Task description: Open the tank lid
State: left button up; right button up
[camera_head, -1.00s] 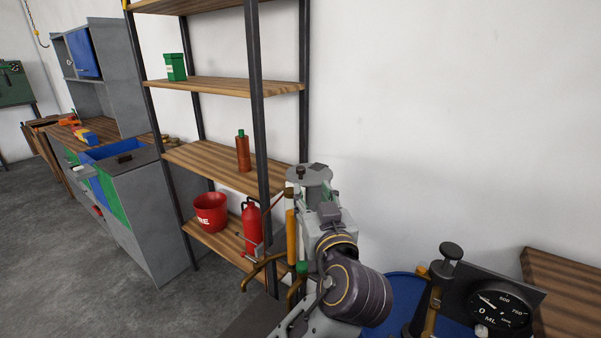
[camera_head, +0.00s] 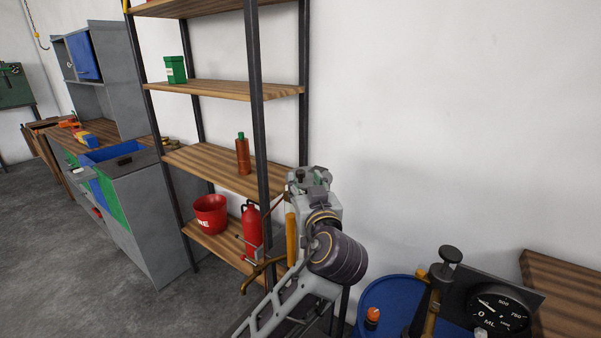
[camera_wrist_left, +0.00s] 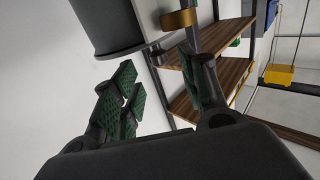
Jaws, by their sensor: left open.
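My left gripper (camera_head: 312,178) is at the top of its raised arm, in front of the wall beside the shelf rack. In the left wrist view its green-padded fingers (camera_wrist_left: 158,92) stand apart with nothing between them. A grey cylinder with a dark rim (camera_wrist_left: 122,47), which looks like the tank, is just beyond the fingertips in that view, seemingly apart from them. A brass-coloured fitting (camera_wrist_left: 180,19) is beside it. In the head view my arm and gripper largely cover the tank, and I cannot make out the lid clearly. My right gripper is not in view.
The shelf rack (camera_head: 258,120) stands close on the left, with a red extinguisher (camera_head: 251,228) and red bucket (camera_head: 210,214). An upright yellow piece (camera_head: 290,240) is beside my arm. A blue drum (camera_head: 372,300) and a gauge (camera_head: 497,309) are at lower right.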

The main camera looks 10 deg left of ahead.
aim_at(301, 175)
pick_arm(q)
jog(key=shift+x, duration=3.35)
grip_shut()
